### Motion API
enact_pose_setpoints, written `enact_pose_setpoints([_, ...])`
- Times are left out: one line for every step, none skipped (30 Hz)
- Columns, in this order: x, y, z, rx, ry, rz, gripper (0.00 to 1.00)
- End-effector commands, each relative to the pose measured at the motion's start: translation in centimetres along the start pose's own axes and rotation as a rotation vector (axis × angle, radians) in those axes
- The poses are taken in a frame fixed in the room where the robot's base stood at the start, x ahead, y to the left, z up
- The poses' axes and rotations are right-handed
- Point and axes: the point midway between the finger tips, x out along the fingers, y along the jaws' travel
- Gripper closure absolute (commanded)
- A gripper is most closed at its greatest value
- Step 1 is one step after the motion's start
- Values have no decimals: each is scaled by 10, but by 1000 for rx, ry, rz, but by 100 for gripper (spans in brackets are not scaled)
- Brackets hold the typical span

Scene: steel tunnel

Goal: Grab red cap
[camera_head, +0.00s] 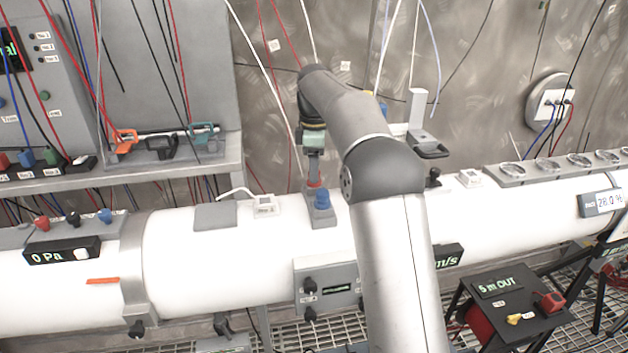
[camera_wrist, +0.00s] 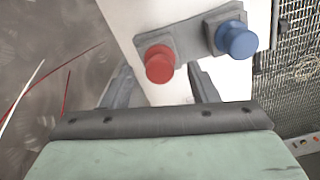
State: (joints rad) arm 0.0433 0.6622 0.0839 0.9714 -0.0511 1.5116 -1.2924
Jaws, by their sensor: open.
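The red cap (camera_wrist: 160,63) is round and sits on a grey plate (camera_wrist: 183,46) on the white pipe. A blue cap (camera_wrist: 236,40) sits on the same plate, to its right in the wrist view. My gripper (camera_wrist: 162,84) is open and empty, with one finger to each side of the red cap's line and the cap just beyond the fingertips. In the head view, my gripper (camera_head: 315,168) points down right above the red cap (camera_head: 314,184), which it partly hides. The blue cap (camera_head: 322,198) stands in front of it. I cannot tell the exact gap.
The white pipe (camera_head: 225,255) runs across the scene. Small white fixtures (camera_head: 265,205) stand left of the plate. A grey bracket (camera_head: 425,140) rises to the right. Cables hang along the steel wall. Red, black and blue connectors (camera_head: 73,220) stand at the far left.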

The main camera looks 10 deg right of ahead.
Motion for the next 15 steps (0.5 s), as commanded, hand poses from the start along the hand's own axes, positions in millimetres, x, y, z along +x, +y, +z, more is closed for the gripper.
enact_pose_setpoints([7,0,0,1,-1,-1,46])
enact_pose_setpoints([10,0,0,1,-1,-2,46])
enact_pose_setpoints([14,0,0,1,0,0,46])
enact_pose_setpoints([16,0,0,1,0,0,46])
enact_pose_setpoints([18,0,0,1,0,0,46])
enact_pose_setpoints([20,0,0,1,0,1,46])
enact_pose_setpoints([20,0,0,1,0,1,46])
enact_pose_setpoints([20,0,0,1,0,2,46])
enact_pose_setpoints([20,0,0,1,0,2,46])
enact_pose_setpoints([20,0,0,1,0,2,46])
enact_pose_setpoints([20,0,0,1,0,2,46])
enact_pose_setpoints([20,0,0,1,0,2,46])
enact_pose_setpoints([20,0,0,1,0,2,52])
enact_pose_setpoints([20,0,0,1,0,2,60])
enact_pose_setpoints([20,0,0,1,0,2,71])
